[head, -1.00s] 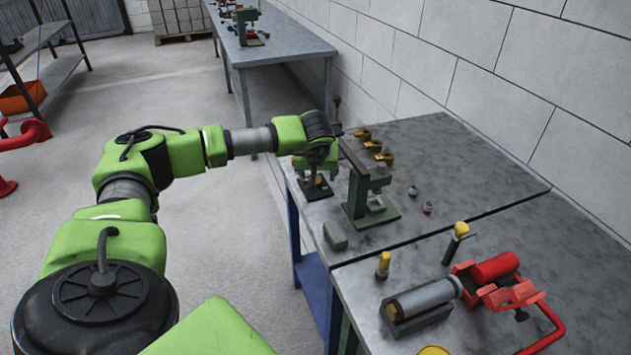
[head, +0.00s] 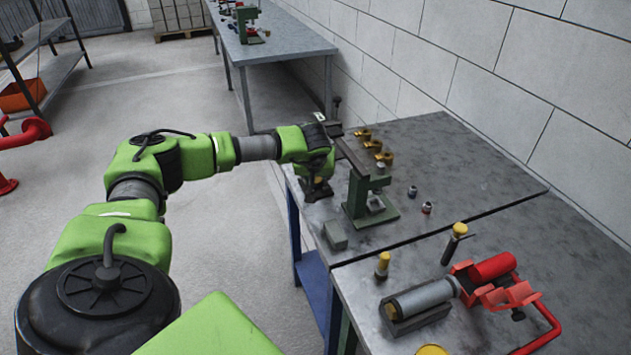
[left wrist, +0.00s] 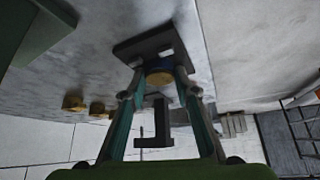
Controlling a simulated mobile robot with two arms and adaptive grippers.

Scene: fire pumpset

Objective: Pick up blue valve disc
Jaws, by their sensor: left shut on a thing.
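My left gripper (head: 318,188) is over the dark block at the left edge of the workbench. In the left wrist view my left gripper (left wrist: 160,82) is shut with its two fingertips on a small round disc (left wrist: 160,77). The disc looks yellowish with a bluish edge and sits against the dark square block (left wrist: 132,49). I cannot tell whether the disc is clear of the block. In the head view the hand hides the disc. My right gripper is not in view.
A green press stand (head: 358,195) is close to the right of the hand, with brass fittings (head: 372,146) behind. A grey block (head: 335,236) lies in front. A red pump part (head: 493,268) and grey cylinder (head: 428,297) lie at front right. The bench's back right is clear.

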